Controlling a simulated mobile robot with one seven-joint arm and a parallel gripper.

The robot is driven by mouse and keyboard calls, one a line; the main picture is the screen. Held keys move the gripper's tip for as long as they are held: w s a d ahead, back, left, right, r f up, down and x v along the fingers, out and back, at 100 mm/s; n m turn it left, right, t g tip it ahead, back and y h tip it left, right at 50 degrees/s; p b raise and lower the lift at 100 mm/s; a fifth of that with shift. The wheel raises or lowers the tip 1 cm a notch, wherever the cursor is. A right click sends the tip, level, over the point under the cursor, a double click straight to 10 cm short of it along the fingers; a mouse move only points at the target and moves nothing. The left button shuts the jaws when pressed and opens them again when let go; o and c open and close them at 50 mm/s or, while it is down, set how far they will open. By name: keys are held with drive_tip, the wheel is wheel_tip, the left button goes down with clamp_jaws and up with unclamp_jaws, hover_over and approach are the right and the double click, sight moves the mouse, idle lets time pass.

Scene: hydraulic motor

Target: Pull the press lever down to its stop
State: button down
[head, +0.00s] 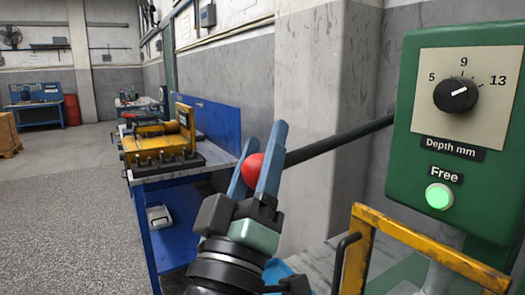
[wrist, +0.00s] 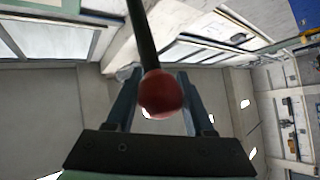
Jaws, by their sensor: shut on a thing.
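The press lever is a black rod (head: 340,139) with a red ball knob (head: 251,170) at its left end. The rod slopes up to the right, to behind the green press housing (head: 455,130). My gripper (head: 262,160) has its two blue fingers on either side of the red knob and is shut on it. In the wrist view the knob (wrist: 160,94) sits between the fingers, with the rod (wrist: 142,35) running up and away.
A yellow guard frame (head: 430,243) with a black handle stands at the lower right, below the lever. A blue workbench (head: 175,190) with a yellow machine is at the left. A concrete pillar (head: 320,120) stands behind the lever.

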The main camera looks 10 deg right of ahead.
drive_tip(key=shift+w+a+f, duration=0.1)
drive_tip(key=shift+a+f, duration=0.15)
